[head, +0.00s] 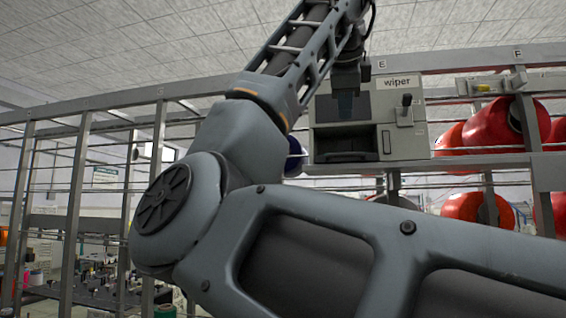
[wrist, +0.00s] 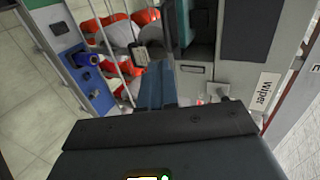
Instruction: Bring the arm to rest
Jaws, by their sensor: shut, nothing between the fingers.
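My arm crosses the head view, with its large grey links in front and its upper part rising past the top edge. My gripper (wrist: 158,88) shows in the wrist view with its dark fingers together and nothing between them. In the head view, its dark body (head: 347,80) hangs in front of the grey machine labelled wiper (head: 404,146), and the fingertips are hard to make out. The wiper also shows turned sideways at the right of the wrist view (wrist: 276,56). I cannot tell any contact between gripper and wiper.
A metal rack frame (head: 160,150) with thin rails runs across the head view. Large red bobbins (head: 490,122) sit on it at the right. A blue box (wrist: 88,78) is at the left of the wrist view. Tables with small items stand behind at lower left.

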